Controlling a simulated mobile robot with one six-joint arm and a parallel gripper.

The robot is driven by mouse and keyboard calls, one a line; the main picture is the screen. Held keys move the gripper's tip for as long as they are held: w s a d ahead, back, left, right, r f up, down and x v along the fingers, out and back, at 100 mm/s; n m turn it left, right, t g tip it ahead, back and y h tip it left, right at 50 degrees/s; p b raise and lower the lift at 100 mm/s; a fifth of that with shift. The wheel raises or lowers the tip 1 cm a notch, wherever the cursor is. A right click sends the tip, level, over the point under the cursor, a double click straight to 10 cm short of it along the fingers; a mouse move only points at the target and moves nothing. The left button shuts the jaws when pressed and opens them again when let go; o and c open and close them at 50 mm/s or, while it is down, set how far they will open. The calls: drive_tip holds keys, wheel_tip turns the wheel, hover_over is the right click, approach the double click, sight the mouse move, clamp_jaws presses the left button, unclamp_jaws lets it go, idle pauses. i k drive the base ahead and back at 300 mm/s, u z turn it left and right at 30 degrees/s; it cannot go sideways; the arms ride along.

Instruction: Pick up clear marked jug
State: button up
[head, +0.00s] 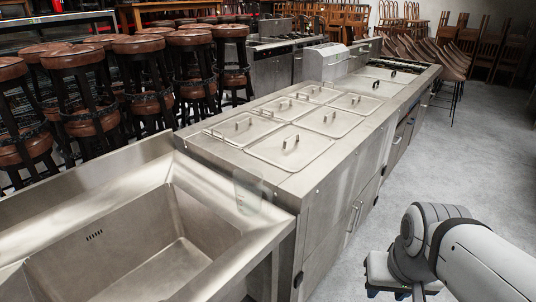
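A clear jug (248,192) stands on the right ledge of the steel sink unit, close to the side of the lidded counter. It is see-through and faint against the steel, and its markings are too small to make out. My gripper (388,287) is at the lower right, over the floor and well to the right of the jug. It is far from touching the jug. Its fingers are not clearly visible, so I cannot tell whether it is open or shut.
The steel sink basin (130,245) is at the lower left. A steel counter with several lidded pans (290,147) stands beyond the jug. Several brown stools (75,90) crowd the left. Grey floor (450,165) is open on the right.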

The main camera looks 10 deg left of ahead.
sight(249, 186)
drive_tip(key=u, duration=0.15)
drive_tip(key=i, duration=1)
drive_tip(key=u, duration=0.25)
